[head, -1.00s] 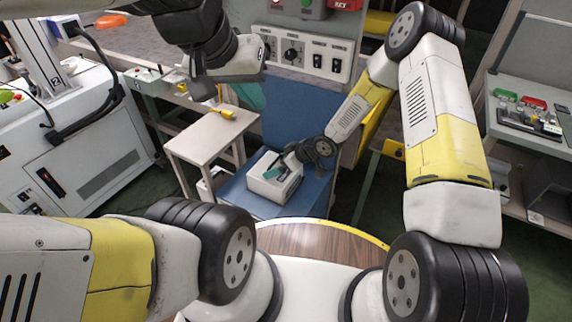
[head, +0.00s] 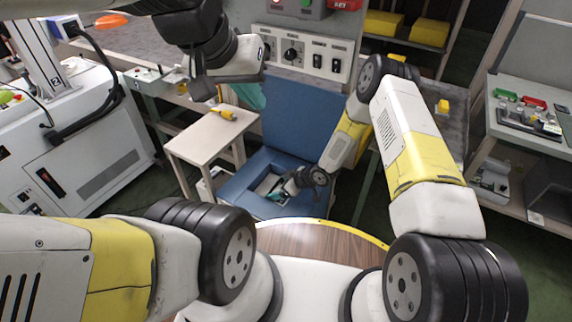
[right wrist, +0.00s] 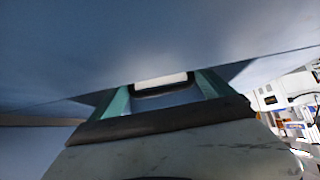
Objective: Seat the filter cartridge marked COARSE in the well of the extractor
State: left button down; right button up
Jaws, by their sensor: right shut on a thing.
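The blue extractor (head: 237,188) stands low in the middle of the head view, with a raised blue back panel. A square well opens in its top. The pale filter cartridge (head: 268,184) sits down inside this well, mostly hidden by the walls and my gripper; no marking is readable. My right gripper (head: 279,196) reaches into the well from the right. In the right wrist view its teal fingers (right wrist: 163,95) are shut on a dark, white-topped part of the cartridge, against blue surfaces. My left gripper (head: 250,95) hangs higher, in front of the panel; its jaw opening is unclear.
A small pale table (head: 205,138) with a yellow tool (head: 222,114) on it stands left of the extractor. A control panel with knobs (head: 300,52) is behind. A white machine (head: 80,150) stands far left, and a shelf with trays (head: 530,120) far right.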

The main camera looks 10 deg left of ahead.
jog(key=o, duration=1.8)
jog(key=shift+f, duration=0.1)
jog(key=v, duration=1.2)
